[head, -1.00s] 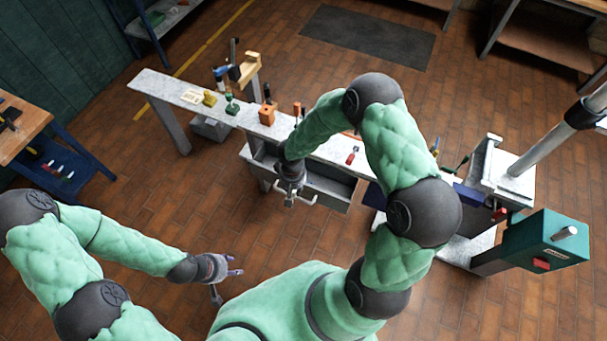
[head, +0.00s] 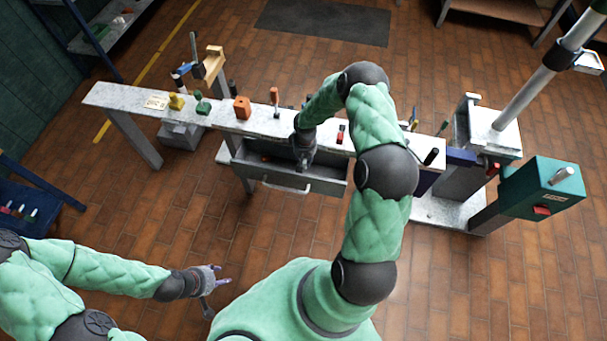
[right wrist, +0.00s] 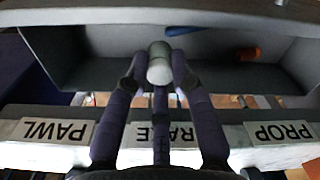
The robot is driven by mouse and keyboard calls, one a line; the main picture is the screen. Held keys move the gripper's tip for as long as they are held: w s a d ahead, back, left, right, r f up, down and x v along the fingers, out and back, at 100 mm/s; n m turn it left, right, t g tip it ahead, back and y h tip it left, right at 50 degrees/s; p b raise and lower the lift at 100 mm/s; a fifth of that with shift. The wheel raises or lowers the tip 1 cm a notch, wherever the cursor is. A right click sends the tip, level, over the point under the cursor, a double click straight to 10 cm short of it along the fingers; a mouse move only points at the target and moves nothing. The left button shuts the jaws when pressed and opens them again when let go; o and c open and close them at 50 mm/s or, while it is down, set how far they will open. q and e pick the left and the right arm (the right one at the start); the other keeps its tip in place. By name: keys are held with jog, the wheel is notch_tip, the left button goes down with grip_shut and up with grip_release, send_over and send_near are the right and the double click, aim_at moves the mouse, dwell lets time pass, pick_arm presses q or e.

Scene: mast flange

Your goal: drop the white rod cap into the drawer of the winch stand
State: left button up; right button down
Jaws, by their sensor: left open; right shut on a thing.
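The white rod cap (right wrist: 160,72) shows in the right wrist view as a short pale cylinder between my right fingertips. My right gripper (right wrist: 159,66) is shut on it. In the head view my right gripper (head: 303,163) is over the open drawer (head: 328,188) under the long pale-topped bench; the cap is hidden there. The grey drawer interior (right wrist: 95,65) lies behind the cap in the right wrist view. I cannot tell how high above the drawer floor the cap is. My left gripper (head: 219,279) is open and empty, away from the bench over the floor.
An orange piece (right wrist: 248,54) and a blue piece (right wrist: 183,30) lie in the drawer. The bench top (head: 215,116) bears an orange block (head: 242,107), a green piece (head: 203,106) and a red-handled tool (head: 340,134). A teal box (head: 541,188) stands right. Floor in front is clear.

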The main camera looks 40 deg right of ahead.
aim_at(304, 174)
notch_tip(304, 174, down, 9)
jog(key=b, duration=0.2)
jog(key=shift+f+b, duration=0.15)
jog(key=shift+b, duration=0.15)
jog(key=shift+f, duration=0.15)
jog(key=shift+f+b, duration=0.3)
jog(key=shift+b, duration=0.2)
jog(key=shift+f, duration=0.2)
jog(key=c, duration=1.1)
grip_release()
jog(key=shift+o, duration=0.2)
